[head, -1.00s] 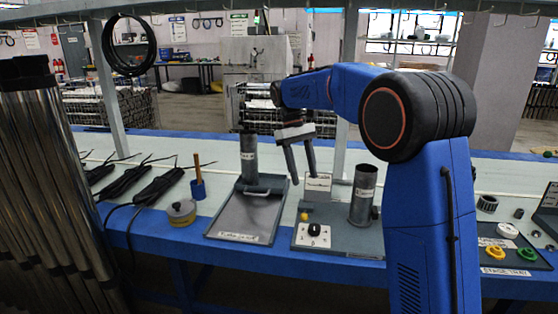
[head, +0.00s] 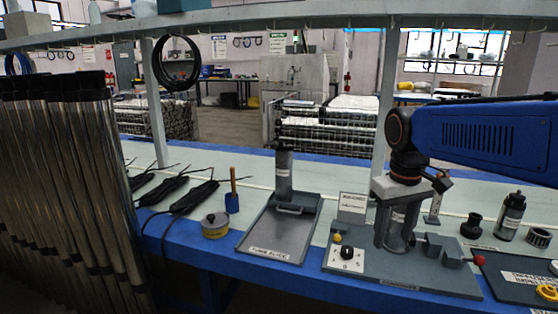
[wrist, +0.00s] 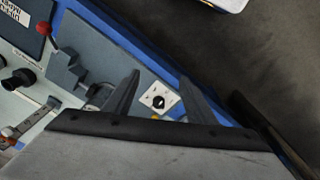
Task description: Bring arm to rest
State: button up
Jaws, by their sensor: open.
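My blue arm (head: 490,138) reaches in from the right in the head view. My gripper (head: 398,238) points down over the grey fixture board (head: 430,278), overlapping an upright grey cylinder (head: 401,222) in the picture; I cannot tell whether they touch. In the wrist view, the two dark fingers of my gripper (wrist: 160,85) stand apart. A white panel with a black knob (wrist: 158,101) shows between and beyond them, with nothing visibly held. The same black knob (head: 347,252) is at the board's front left in the head view.
A grey tray (head: 270,238) with an upright tube (head: 284,172) stands left of the board. A red-knobbed lever (head: 478,261), a dark bottle (head: 510,216) and another tray (head: 520,283) are at the right. Metal tubes (head: 70,190) stand far left. An overhead rail (head: 250,25) crosses above.

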jog(key=s+d+f+m+t, duration=0.1)
jog(key=s+f+t, duration=0.1)
jog(key=s+f, duration=0.3)
jog(key=s+d+f+m+t, duration=0.1)
jog(key=s+f, duration=0.4)
jog(key=s, duration=0.6)
jog(key=shift+d+m+t, duration=0.25)
jog(key=shift+m+t, duration=0.05)
jog(key=shift+t, duration=0.2)
jog(key=shift+s, duration=0.1)
